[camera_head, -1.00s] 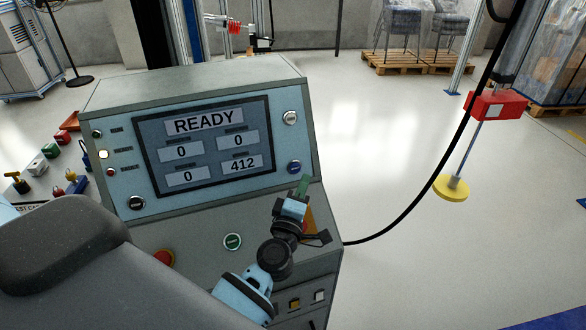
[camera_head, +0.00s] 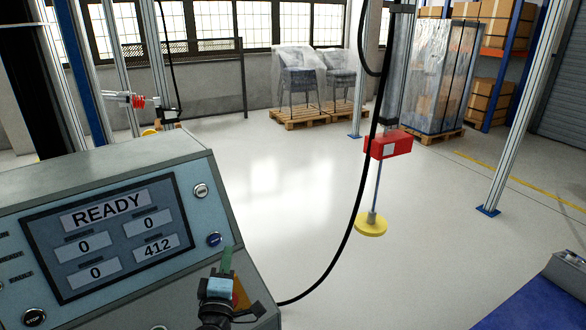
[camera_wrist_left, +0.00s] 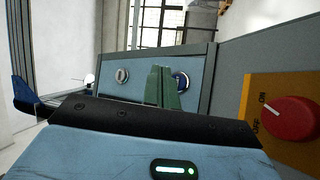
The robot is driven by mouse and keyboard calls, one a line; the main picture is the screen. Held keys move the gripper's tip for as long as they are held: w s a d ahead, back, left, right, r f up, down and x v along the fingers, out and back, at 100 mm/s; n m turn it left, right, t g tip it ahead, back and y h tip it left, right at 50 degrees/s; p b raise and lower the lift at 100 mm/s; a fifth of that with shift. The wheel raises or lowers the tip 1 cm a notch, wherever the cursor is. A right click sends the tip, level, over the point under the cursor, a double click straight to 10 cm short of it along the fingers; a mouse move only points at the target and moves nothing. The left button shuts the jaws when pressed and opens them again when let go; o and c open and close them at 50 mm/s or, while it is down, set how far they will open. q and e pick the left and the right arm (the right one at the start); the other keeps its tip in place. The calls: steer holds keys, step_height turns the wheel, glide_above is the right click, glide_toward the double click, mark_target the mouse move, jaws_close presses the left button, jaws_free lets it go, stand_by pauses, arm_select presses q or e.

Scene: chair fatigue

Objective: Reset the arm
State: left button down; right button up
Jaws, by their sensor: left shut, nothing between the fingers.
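The grey-blue control console (camera_head: 120,187) stands at the lower left of the head view. Its screen (camera_head: 105,237) reads READY, with three zeros and 412. A blue button (camera_head: 214,240) sits at the right of the panel, below a silver knob (camera_head: 201,191). My left gripper (camera_head: 226,258) is shut and empty, its green fingers just beside the blue button. In the left wrist view the green fingers (camera_wrist_left: 161,85) are together and partly overlap the blue button (camera_wrist_left: 182,81); contact cannot be told. A red rotary switch (camera_wrist_left: 290,119) is at the right there. My right gripper is not in view.
A red box (camera_head: 388,145) on a hanging rod with a yellow disc (camera_head: 371,224) is beyond the console. A black cable (camera_head: 350,240) curves from it to the console. Wrapped chairs (camera_head: 299,78) stand on pallets behind. The floor (camera_head: 270,190) between is clear.

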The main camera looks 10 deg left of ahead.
arm_select(q)
steer(key=s+d+f+m+g+h, duration=0.2)
steer(key=s+d+f+m+h, duration=0.1)
steer(key=s+f+m, duration=0.45)
steer(key=s+d+f+m+g+h, duration=0.2)
steer(key=s+d+f+m+h, duration=0.15)
steer(key=s+f+m, duration=0.35)
steer(key=s+a+f+m+g, duration=0.2)
steer(key=s+f+m+g, duration=0.3)
steer(key=s+f, duration=0.7)
steer(key=s+g+y, duration=0.1)
steer(key=s, duration=0.3)
steer(key=shift+a, duration=0.2)
